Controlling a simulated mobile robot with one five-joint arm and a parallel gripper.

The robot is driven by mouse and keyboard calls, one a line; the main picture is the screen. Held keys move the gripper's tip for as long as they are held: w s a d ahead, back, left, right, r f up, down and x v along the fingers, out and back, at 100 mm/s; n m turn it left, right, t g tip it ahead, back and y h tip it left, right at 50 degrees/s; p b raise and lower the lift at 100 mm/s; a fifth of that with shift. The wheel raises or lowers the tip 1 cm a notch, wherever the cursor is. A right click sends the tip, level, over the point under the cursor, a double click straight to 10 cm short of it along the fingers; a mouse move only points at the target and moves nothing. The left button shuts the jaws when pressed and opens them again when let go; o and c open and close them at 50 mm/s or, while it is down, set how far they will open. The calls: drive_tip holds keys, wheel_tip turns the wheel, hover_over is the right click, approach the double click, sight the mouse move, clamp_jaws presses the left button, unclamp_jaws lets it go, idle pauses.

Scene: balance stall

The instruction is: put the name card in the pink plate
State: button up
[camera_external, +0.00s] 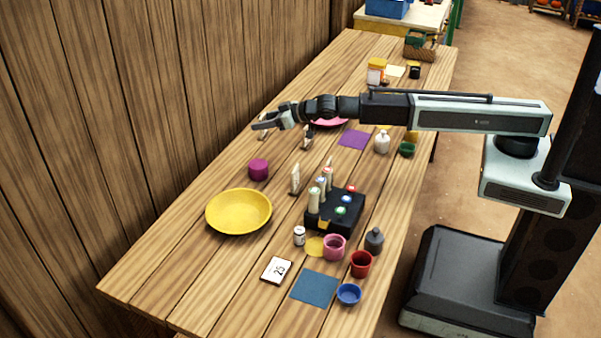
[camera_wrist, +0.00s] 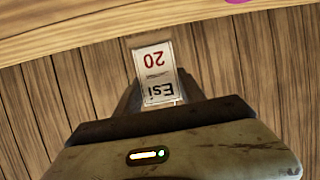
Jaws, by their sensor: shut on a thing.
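The name card (camera_wrist: 157,75) is white, with "Esi" and a red "20" upside down in the wrist view. My gripper (camera_external: 262,124) is shut on it; in the outside view it reaches past the table's wall-side edge, and the card is mostly hidden at the fingers. The pink plate (camera_external: 330,122) lies on the table under my forearm, to the right of my gripper, and is partly hidden by the arm. A magenta edge (camera_wrist: 237,1) shows at the top of the wrist view; I cannot tell what it belongs to.
A yellow plate (camera_external: 238,212), a magenta pot (camera_external: 258,169), upright cards (camera_external: 295,180) and a black box with tubes (camera_external: 335,212) stand nearer the camera. A purple mat (camera_external: 355,140) and a white bottle (camera_external: 381,142) are right of the pink plate. The wooden wall (camera_external: 120,120) is left.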

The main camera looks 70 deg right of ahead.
sight(262, 116)
drive_tip(key=shift+r+p, duration=0.8)
drive_tip(key=shift+r, duration=0.8)
